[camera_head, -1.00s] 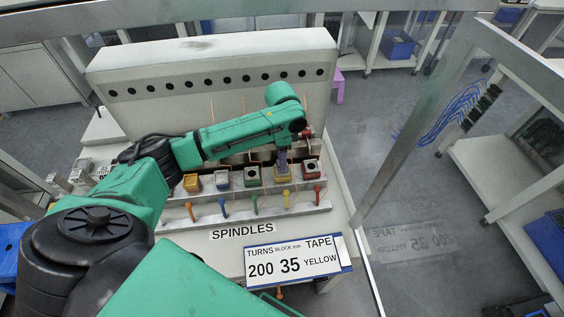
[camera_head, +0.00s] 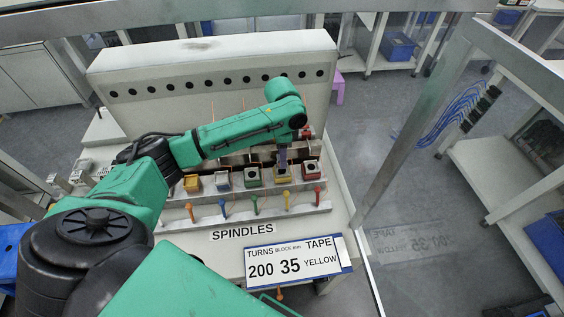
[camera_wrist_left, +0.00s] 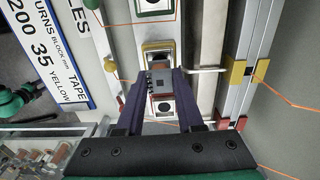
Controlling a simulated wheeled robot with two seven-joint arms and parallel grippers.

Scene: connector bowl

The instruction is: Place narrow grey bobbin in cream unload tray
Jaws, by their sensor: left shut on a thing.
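My left gripper (camera_head: 282,166) is above the fourth block from the left, a yellow one (camera_head: 283,177), in the spindle row. In the left wrist view its dark purple fingers (camera_wrist_left: 161,80) are shut on a small grey piece (camera_wrist_left: 160,77), which looks like the narrow grey bobbin. The yellow block (camera_wrist_left: 157,45) shows just beyond the fingertips. I cannot tell whether the piece is clear of its spindle. The fingers largely hide it in the head view. I cannot make out the cream unload tray for certain.
Blue-white, green and red blocks (camera_head: 311,170) stand close on either side. Several coloured levers (camera_head: 286,200) stick out in front of the row. A tall cream machine housing (camera_head: 215,75) rises behind. A sign (camera_head: 292,262) reads 200, 35, yellow.

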